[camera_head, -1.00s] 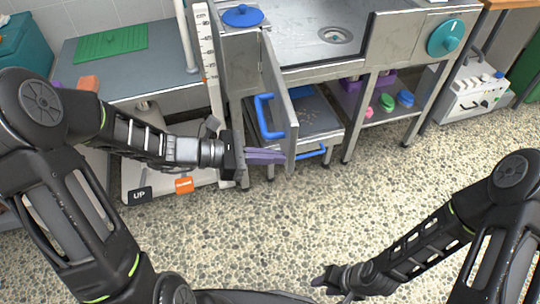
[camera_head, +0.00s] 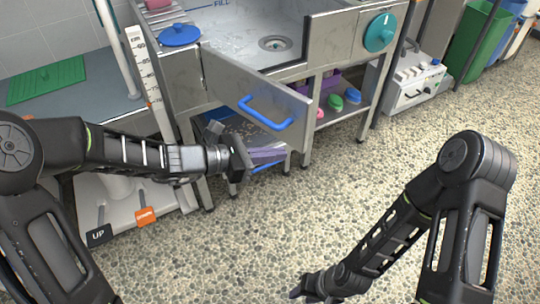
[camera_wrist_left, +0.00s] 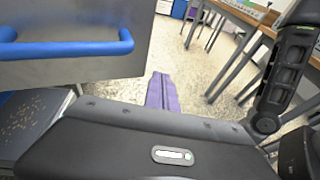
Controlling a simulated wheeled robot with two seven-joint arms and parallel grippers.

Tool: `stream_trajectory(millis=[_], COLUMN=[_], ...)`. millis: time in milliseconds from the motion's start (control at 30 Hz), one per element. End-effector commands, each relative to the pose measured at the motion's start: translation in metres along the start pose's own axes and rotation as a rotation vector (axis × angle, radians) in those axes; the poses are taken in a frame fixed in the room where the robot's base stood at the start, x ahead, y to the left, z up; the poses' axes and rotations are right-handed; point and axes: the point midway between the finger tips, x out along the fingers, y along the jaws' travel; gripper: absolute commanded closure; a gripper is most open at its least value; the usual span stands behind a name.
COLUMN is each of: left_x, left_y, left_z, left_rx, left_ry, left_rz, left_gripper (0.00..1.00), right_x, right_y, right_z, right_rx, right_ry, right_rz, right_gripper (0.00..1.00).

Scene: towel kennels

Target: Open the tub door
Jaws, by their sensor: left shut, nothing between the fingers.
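The tub door (camera_head: 235,82) is a grey steel panel on the tub's front, standing partly open with its free edge out toward me. Its blue bar handle (camera_head: 265,114) is on the face toward me. The door and the handle (camera_wrist_left: 70,48) also fill the upper left of the left wrist view. My left gripper (camera_head: 268,155), with purple fingers, is shut and empty. It is just below the door's lower edge in the head view and to the right of the handle in the wrist view. My right gripper (camera_head: 308,290) is low over the floor, its fingers too small to read.
The steel tub (camera_head: 240,35) with a drain stands behind the door. A blue lid (camera_head: 180,35) is at its left corner. A lower blue handle (camera_head: 268,167) is under the door. UP (camera_head: 98,235) and DOWN (camera_head: 146,217) pedals lie at left. The pebbled floor at front is clear.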

Motion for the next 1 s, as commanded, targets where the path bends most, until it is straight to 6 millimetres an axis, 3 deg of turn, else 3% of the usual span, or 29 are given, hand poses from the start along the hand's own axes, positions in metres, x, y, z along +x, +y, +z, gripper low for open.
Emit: stream_trajectory(millis=[267, 633, 1000], left_x=[-0.015, -0.071, -0.078], left_y=[0.001, 0.001, 0.000], left_z=[0.001, 0.001, 0.000], left_rx=[0.000, 0.001, 0.000], left_ry=[0.000, 0.000, 0.000], left_rz=[0.003, 0.003, 0.000], left_gripper=[1.00, 1.00, 1.00], right_x=[-0.003, -0.011, -0.011], right_y=[-0.001, -0.004, -0.004], right_z=[0.000, 0.000, 0.000], right_rx=[0.000, 0.000, 0.000], right_ry=[0.000, 0.000, 0.000], right_rz=[0.000, 0.000, 0.000], right_gripper=[0.64, 0.64, 0.64])
